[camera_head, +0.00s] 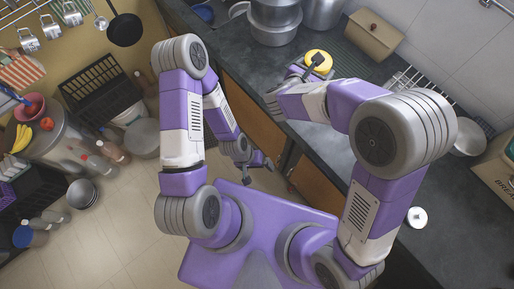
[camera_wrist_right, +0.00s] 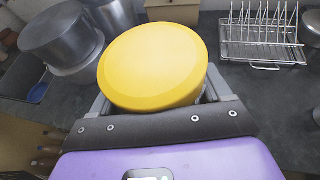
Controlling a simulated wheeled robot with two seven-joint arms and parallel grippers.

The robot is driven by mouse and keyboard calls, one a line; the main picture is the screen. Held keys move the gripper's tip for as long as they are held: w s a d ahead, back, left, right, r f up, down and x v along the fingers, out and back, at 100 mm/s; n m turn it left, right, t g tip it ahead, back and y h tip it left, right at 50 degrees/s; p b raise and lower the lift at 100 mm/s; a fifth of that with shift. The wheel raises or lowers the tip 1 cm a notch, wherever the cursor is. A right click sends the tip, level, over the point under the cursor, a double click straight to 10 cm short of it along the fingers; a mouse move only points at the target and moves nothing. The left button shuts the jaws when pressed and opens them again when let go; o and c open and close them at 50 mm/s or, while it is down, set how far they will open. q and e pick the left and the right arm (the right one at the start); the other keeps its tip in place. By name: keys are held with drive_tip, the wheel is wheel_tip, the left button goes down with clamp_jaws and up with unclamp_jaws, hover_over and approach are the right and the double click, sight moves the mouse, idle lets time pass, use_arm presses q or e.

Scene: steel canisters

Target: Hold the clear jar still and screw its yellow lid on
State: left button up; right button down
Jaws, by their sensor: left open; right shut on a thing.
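The yellow lid (camera_head: 319,58) is over the dark counter near the back. My right gripper (camera_head: 317,64) is at it. In the right wrist view the same lid (camera_wrist_right: 153,65) fills the middle, slightly tilted, and the right gripper (camera_wrist_right: 157,98) is shut around it with a finger at each side. I cannot make out the clear jar; anything under the lid is hidden by the lid and the gripper. My left gripper (camera_head: 260,168) is open and empty, low in front of the counter's cabinets and well apart from the lid.
Steel pots (camera_head: 273,20) stand behind the lid on the left, with a brown box (camera_head: 374,35) and a wire rack (camera_wrist_right: 264,34) to the right. A small white round object (camera_head: 417,217) lies on the counter's right part.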

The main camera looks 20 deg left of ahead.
drive_tip(key=s+d+f, duration=0.1)
drive_tip(key=s+d, duration=0.1)
drive_tip(key=d, duration=0.6)
drive_tip(key=s+d+f, duration=0.1)
drive_tip(key=s+d, duration=0.1)
drive_tip(key=d, duration=0.7)
drive_tip(key=shift+d, duration=0.2)
